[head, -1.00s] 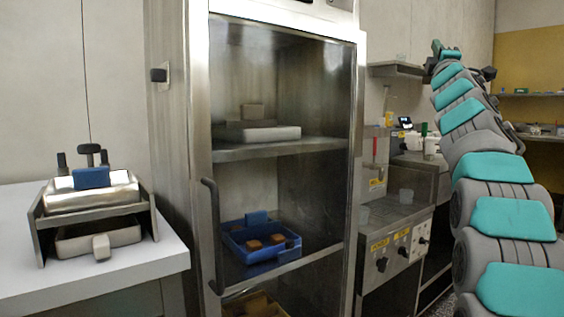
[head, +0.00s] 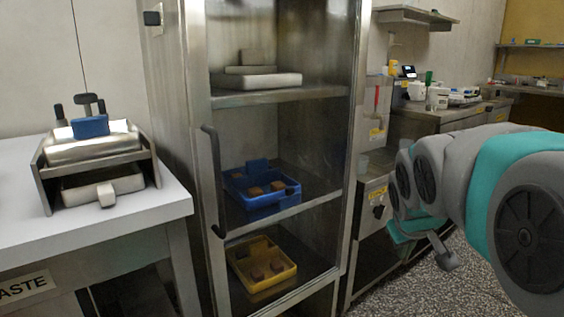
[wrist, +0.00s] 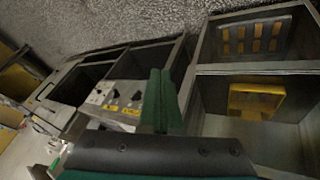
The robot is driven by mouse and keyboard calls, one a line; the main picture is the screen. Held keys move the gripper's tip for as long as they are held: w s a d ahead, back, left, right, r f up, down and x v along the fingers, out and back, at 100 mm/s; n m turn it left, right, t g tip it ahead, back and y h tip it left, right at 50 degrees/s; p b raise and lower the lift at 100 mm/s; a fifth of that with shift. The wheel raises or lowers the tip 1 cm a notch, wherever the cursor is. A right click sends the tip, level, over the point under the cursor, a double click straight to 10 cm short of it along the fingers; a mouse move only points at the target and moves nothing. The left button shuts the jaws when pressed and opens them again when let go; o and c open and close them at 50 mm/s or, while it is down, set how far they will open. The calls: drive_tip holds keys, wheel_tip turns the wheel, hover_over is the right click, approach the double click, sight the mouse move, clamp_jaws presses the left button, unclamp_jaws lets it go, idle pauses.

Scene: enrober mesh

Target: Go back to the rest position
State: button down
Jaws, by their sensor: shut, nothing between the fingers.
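My gripper (wrist: 165,100) shows in the wrist view as green fingers held together, with nothing between them. The dark wrist housing (wrist: 150,155) fills the bottom of that view. In the head view my arm (head: 470,180) is bent low at the right, in front of the counter side. The gripper's fingers are not clear there. The arm stands apart from the steel cabinet (head: 178,130) in the head view.
The cabinet holds a blue tray (head: 265,206) with brown pieces, and below it a yellow tray (head: 243,268). A white table (head: 110,222) at left bears a steel device (head: 95,150). A counter (head: 440,117) stands behind my arm. Speckled floor (head: 420,290) is open at lower right.

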drive_tip(key=s+a+f+g+y, duration=0.1)
drive_tip(key=s+a+f+g, duration=0.1)
drive_tip(key=s, duration=0.7)
drive_tip(key=s+a+f+m+g+y, duration=0.1)
drive_tip(key=s+a+f+g, duration=0.2)
drive_tip(key=s+f, duration=0.4)
drive_tip(key=s+a+f+m+g, duration=0.1)
drive_tip(key=s+a+f, duration=0.3)
drive_tip(key=s, duration=0.9)
drive_tip(key=shift+a+f+g+y, duration=0.3)
drive_tip(key=shift+f+g+y, duration=0.15)
drive_tip(key=shift+g, duration=0.35)
